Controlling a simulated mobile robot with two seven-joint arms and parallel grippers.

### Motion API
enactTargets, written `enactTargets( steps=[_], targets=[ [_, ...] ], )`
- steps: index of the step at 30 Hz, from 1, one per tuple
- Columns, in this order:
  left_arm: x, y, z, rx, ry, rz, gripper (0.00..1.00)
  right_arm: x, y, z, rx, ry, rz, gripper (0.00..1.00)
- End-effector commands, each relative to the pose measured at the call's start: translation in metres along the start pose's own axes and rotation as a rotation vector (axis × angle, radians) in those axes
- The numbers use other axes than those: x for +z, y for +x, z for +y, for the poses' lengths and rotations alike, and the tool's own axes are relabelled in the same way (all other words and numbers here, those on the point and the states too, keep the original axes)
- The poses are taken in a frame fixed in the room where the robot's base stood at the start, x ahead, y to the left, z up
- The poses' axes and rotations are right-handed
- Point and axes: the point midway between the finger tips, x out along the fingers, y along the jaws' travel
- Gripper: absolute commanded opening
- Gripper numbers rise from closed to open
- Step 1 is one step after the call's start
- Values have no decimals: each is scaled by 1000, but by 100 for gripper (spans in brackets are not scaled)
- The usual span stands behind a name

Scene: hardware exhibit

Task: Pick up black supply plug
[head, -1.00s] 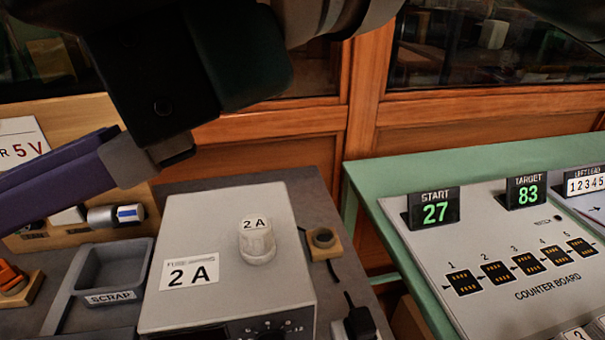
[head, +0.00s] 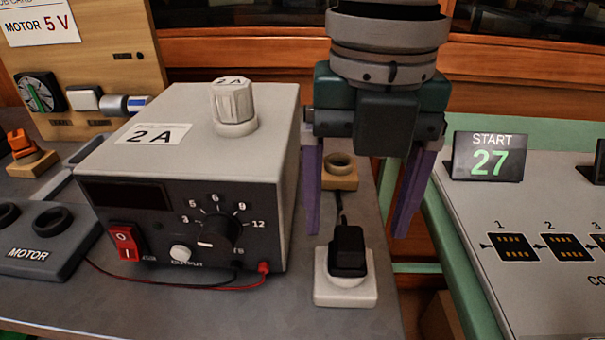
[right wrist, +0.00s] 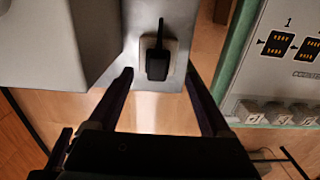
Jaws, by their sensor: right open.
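The black supply plug (head: 347,250) sits upright in a white socket block (head: 345,292) on the grey bench, right of the power supply box. A black cord rises from its back. My right gripper (head: 358,228) hangs fingers down above and behind the plug, open and empty, with one purple finger on each side of it in the picture. In the right wrist view the plug (right wrist: 157,64) lies beyond the fingertips of the open right gripper (right wrist: 159,75), roughly centred between them. My left gripper is not in view.
The grey power supply (head: 215,160) stands close left of the right gripper. A wooden block with a dark ring (head: 339,172) is behind the plug. The counter board (head: 500,225) on a green table is to the right, across a gap.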

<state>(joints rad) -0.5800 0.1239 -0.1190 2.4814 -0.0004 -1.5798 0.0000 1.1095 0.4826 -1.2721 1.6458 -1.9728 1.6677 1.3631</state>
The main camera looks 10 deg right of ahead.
Motion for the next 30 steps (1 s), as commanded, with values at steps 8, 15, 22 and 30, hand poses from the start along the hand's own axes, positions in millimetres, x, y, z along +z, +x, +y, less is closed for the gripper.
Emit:
enactTargets(
  steps=[8, 15, 22, 30],
  targets=[
    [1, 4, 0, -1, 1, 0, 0, 1, 40, 4, -1, 0, 3, 82],
    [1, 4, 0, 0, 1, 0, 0, 2, 43, 4, 2, -1, 0, 82],
    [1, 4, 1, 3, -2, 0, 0, 2, 43, 4, 2, -1, 1, 60],
    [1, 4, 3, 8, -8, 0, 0, 2, 42, 4, 2, -1, 1, 30]
  ],
)
